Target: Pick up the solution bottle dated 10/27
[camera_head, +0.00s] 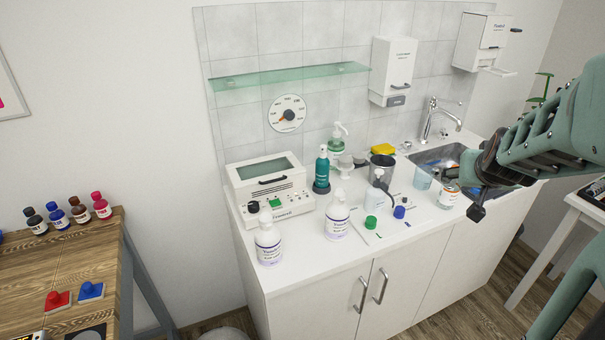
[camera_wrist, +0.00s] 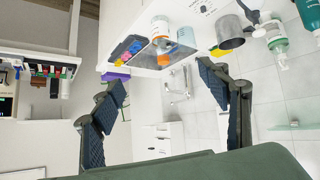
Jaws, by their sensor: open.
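Several white labelled bottles stand on the white counter (camera_head: 320,262). Another white bottle with a grey top (camera_head: 376,192) stands farther right. The label print is too small for me to read a date on any of them. My gripper (camera_head: 477,205) is at the right, by the sink's front edge and apart from these bottles. In the wrist view my gripper (camera_wrist: 168,98) has its fingers wide apart with nothing between them.
An orange-labelled jar (camera_head: 448,194) and a clear cup (camera_head: 423,178) stand just left of my gripper. The sink (camera_head: 425,157) is behind. A dark metal cup (camera_head: 382,168), teal bottle (camera_head: 322,170) and white device (camera_head: 268,190) line the back. The front counter strip is partly free.

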